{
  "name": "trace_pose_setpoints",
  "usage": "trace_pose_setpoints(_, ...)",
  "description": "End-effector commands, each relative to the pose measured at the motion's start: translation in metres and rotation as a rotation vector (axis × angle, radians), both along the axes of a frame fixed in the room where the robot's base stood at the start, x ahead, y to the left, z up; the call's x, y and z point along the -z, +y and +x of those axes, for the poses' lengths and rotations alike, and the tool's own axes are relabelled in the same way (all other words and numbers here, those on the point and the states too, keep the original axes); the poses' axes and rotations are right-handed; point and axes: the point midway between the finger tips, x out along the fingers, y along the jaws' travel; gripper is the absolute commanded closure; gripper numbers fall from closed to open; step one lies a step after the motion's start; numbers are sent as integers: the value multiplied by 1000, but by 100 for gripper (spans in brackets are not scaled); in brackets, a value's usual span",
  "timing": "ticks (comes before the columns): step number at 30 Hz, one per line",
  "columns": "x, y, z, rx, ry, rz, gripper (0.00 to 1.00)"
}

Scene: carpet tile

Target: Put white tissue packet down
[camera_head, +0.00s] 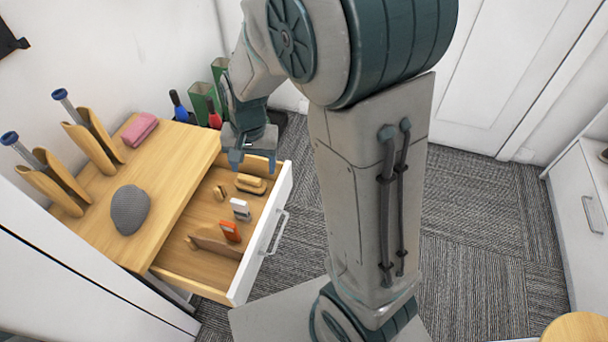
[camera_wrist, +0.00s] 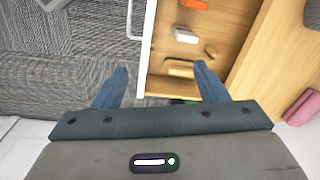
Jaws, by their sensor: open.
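A small white packet (camera_head: 240,209), the likely tissue packet, lies in the open wooden drawer (camera_head: 205,228). It also shows in the wrist view (camera_wrist: 185,36), beyond my fingertips and apart from them. My gripper (camera_head: 251,165) is above the far end of the drawer, open. In the wrist view its two blue fingers (camera_wrist: 160,70) stand wide apart, with nothing held between them. A wooden block (camera_wrist: 179,68) shows in the gap between the fingers, lower down in the drawer.
The drawer also holds an orange item (camera_head: 230,231), a small tan block (camera_head: 220,192) and a brown piece (camera_head: 213,244). A pink packet (camera_head: 140,129), a grey rounded object (camera_head: 130,209) and wooden holders stand on the cabinet top. Green containers (camera_head: 204,103) are behind. Carpet is clear at right.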

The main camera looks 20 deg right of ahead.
Motion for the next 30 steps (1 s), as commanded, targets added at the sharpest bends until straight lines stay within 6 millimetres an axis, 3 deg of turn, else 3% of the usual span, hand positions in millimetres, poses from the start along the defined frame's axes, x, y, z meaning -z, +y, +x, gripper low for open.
trace_pose_setpoints(1,-15,-11,-12,-34,-16,3,34)
trace_pose_setpoints(6,-48,-40,-57,-183,-49,-10,34)
trace_pose_setpoints(15,-73,-71,-122,-378,-84,-65,34)
trace_pose_setpoints(20,-75,-78,-133,-414,-86,-80,34)
trace_pose_setpoints(30,-75,-78,-133,-416,-86,-79,34)
